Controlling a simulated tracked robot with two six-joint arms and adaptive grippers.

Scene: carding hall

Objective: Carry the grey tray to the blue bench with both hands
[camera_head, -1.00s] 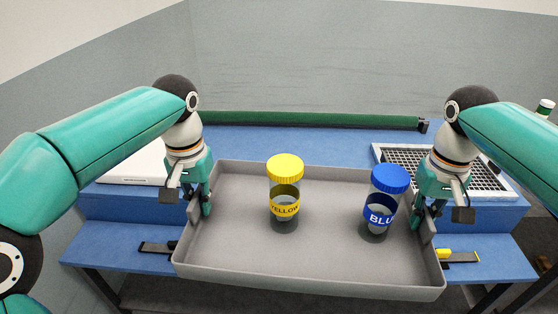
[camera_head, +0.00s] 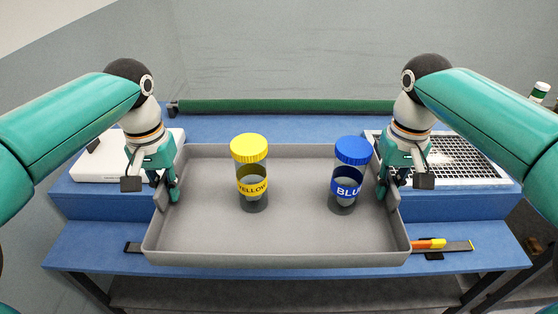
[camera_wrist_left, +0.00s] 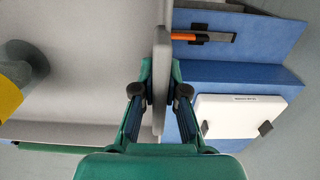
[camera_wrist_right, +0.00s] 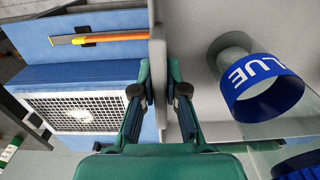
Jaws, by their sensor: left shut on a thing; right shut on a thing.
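The grey tray (camera_head: 290,235) is held level between my two grippers, in front of and over the blue bench (camera_head: 90,246). A clear jar with a yellow lid (camera_head: 250,172) marked YELLOW and one with a blue lid (camera_head: 348,174) marked BLUE stand upright in it. My left gripper (camera_head: 168,192) is shut on the tray's left wall, which shows between its fingers in the left wrist view (camera_wrist_left: 160,90). My right gripper (camera_head: 388,188) is shut on the right wall, also seen in the right wrist view (camera_wrist_right: 158,95). Whether the tray's underside touches the bench is hidden.
A white flat box (camera_head: 95,165) lies on the bench's raised level at left, a white-framed mesh grid (camera_head: 455,165) at right. A green roller (camera_head: 290,106) runs along the back. An orange-and-yellow handled tool (camera_head: 432,244) lies on the lower level at right.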

